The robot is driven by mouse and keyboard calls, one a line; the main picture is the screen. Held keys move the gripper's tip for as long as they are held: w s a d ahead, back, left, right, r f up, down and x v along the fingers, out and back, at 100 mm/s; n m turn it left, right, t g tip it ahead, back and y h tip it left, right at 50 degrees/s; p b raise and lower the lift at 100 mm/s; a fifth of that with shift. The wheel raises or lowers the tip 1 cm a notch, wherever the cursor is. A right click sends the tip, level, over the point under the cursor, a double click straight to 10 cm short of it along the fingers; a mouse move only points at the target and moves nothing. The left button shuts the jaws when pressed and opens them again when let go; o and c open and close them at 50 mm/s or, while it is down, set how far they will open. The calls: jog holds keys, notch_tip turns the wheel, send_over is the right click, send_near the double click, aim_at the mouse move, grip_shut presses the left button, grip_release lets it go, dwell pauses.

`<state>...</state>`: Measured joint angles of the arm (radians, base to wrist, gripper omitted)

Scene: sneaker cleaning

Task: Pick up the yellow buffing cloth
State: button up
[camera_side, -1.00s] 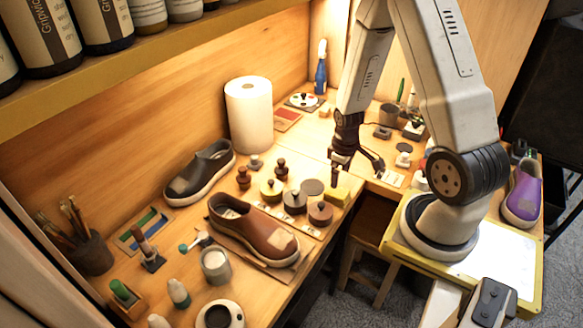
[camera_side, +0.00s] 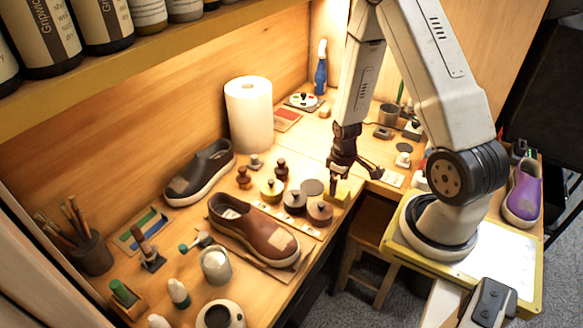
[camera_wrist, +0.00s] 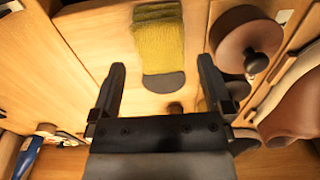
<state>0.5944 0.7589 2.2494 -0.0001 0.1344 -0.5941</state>
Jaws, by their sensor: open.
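The yellow buffing cloth (camera_side: 339,194) lies on the bench near its front edge, right of the round knobbed discs. In the wrist view the yellow cloth (camera_wrist: 160,38) lies flat ahead of my fingers, with a dark grey rounded patch (camera_wrist: 164,81) at its near end. My gripper (camera_side: 355,180) is open just above the cloth and partly covers it in the side view. In the wrist view my gripper (camera_wrist: 161,66) has its fingers spread to either side of the grey patch's line, with nothing between them.
A brown knobbed disc (camera_wrist: 243,37) is close to the right of the cloth. A brown shoe (camera_side: 258,230) and a dark shoe (camera_side: 201,172) stand to the left. A white paper roll (camera_side: 249,114) stands behind. A blue bottle (camera_side: 321,75) is at the back.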

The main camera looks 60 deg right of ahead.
aim_at(338, 191)
jog(key=shift+f, duration=2.3)
jog(key=c, duration=1.1)
jog(key=shift+r, duration=0.15)
jog(key=shift+r, duration=4.9)
